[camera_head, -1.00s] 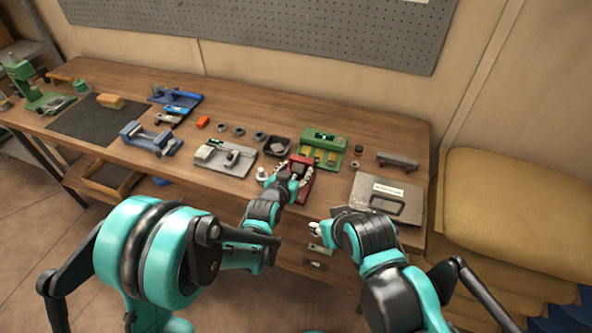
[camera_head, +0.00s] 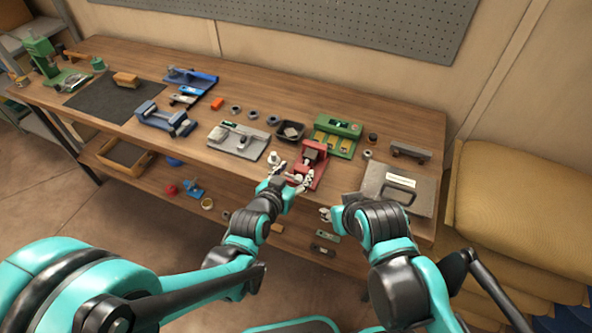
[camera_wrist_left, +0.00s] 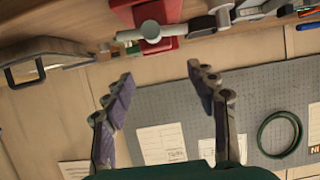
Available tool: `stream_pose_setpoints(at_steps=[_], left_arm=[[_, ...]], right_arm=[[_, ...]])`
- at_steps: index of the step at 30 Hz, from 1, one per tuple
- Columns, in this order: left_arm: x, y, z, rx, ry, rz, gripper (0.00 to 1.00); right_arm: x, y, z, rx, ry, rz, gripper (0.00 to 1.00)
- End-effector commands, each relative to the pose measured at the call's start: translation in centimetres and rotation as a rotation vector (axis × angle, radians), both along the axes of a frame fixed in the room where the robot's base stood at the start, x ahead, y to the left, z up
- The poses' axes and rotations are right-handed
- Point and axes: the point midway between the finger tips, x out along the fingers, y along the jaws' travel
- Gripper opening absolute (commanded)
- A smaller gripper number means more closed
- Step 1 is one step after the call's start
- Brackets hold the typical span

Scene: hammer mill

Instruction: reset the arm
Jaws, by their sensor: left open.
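My left gripper (camera_head: 290,180) is at the front edge of the workbench in the head view, just in front of a red device (camera_head: 308,165). In the left wrist view its two fingers (camera_wrist_left: 160,95) are spread apart with nothing between them. The red device also shows at the top of the wrist view (camera_wrist_left: 150,15), beyond the fingertips and apart from them. My right gripper (camera_head: 326,214) is in front of the bench edge, left of a grey case; it is small and partly hidden by its own arm, so its jaws cannot be judged.
The workbench (camera_head: 330,103) carries a green device (camera_head: 338,135), a grey fixture (camera_head: 237,141), a black tray (camera_head: 290,131), a blue vise (camera_head: 165,122) and the grey case (camera_head: 398,190). Yellow sacks (camera_head: 520,205) are stacked at the right. Open floor lies at the lower left.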

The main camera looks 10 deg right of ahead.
Motion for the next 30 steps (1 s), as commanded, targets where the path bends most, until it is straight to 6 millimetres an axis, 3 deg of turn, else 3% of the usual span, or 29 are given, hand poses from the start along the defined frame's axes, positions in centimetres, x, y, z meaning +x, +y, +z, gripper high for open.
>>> stream_pose_setpoints(at_steps=[8, 11, 14, 20, 24, 30], left_arm=[[0.0, 0.1, 0.0, 0.001, 0.001, 0.001, 0.58], [0.0, 1.0, 0.3, 0.009, 0.016, 0.017, 0.58], [0.0, 3.7, 1.0, 0.030, 0.056, 0.059, 0.58], [-2.3, 12.6, 2.5, 0.090, 0.205, 0.212, 0.58], [-5.7, 18.8, 2.9, 0.125, 0.318, 0.335, 0.58], [-11.5, 25.3, 2.7, 0.156, 0.462, 0.492, 0.58]], right_arm=[[0.0, 0.0, 0.0, 0.000, 0.000, 0.000, 0.40], [0.0, 0.0, 0.0, 0.000, 0.000, 0.000, 0.40], [0.0, 0.0, 0.0, 0.000, 0.000, 0.000, 0.40], [0.0, 0.0, 0.0, 0.000, 0.000, 0.000, 0.40], [0.0, 0.0, 0.0, 0.000, 0.000, 0.000, 0.40], [0.0, 0.0, 0.0, 0.000, 0.000, 0.000, 0.40]])
